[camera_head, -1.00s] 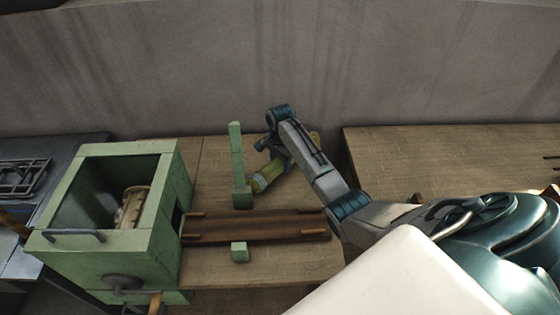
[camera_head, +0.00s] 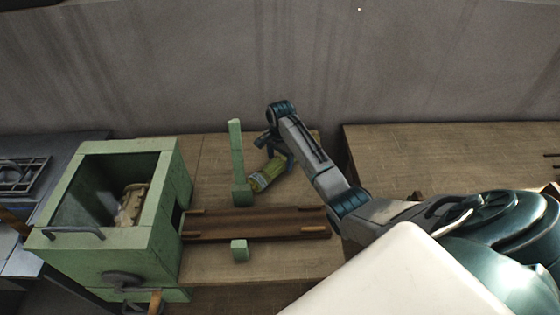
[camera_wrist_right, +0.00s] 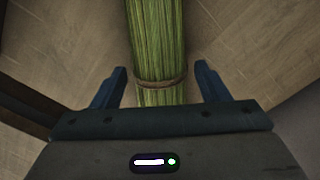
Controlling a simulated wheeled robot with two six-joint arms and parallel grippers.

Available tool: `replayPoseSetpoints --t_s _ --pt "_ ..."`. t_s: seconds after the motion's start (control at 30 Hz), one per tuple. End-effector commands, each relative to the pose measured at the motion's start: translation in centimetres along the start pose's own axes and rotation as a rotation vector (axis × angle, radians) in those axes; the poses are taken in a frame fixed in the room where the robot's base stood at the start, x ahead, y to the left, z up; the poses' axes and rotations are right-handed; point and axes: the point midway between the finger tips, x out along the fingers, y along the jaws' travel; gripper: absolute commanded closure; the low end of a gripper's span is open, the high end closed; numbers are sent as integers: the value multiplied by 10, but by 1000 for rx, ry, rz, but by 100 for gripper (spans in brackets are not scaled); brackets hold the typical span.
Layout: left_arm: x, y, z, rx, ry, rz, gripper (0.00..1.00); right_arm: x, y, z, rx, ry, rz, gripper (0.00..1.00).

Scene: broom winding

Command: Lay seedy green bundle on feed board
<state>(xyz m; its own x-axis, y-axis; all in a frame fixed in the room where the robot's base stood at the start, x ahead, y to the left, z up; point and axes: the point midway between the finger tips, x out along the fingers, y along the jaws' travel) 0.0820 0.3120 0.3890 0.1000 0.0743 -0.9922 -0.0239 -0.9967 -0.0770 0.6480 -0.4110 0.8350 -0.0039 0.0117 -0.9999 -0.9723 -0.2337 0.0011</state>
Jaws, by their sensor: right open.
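The green bundle (camera_head: 266,175) lies at a slant on the wooden table, behind the feed board. In the right wrist view the bundle (camera_wrist_right: 158,40) shows green stalks with a brown tie round them. My right gripper (camera_wrist_right: 160,80) is open, with one finger on each side of the bundle near the tie and gaps on both sides. In the head view this gripper (camera_head: 276,152) is at the bundle, partly hidden by its own wrist. The feed board (camera_head: 260,227) is a bare brown trough running right from the green box. My left gripper is out of view.
The green open-topped box (camera_head: 65,200) holds a pale ribbed piece (camera_head: 131,203). A green upright post (camera_head: 237,160) stands between the box and the bundle. A short green block (camera_head: 239,250) stands in front of the board. Another table (camera_head: 430,150) is at right.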

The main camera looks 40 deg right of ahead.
Motion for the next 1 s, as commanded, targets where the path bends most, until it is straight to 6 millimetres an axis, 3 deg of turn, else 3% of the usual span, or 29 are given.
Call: replayPoseSetpoints --t_s 0.4,0.67,0.83,1.0 --pt "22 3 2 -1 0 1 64 -84 -1 -1 0 3 -5 32" --pt "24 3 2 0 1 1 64 -109 0 0 -18 0 -1 27" --pt "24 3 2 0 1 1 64 -110 0 0 -221 1 0 27" --pt "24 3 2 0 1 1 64 -109 1 1 -619 3 1 27"
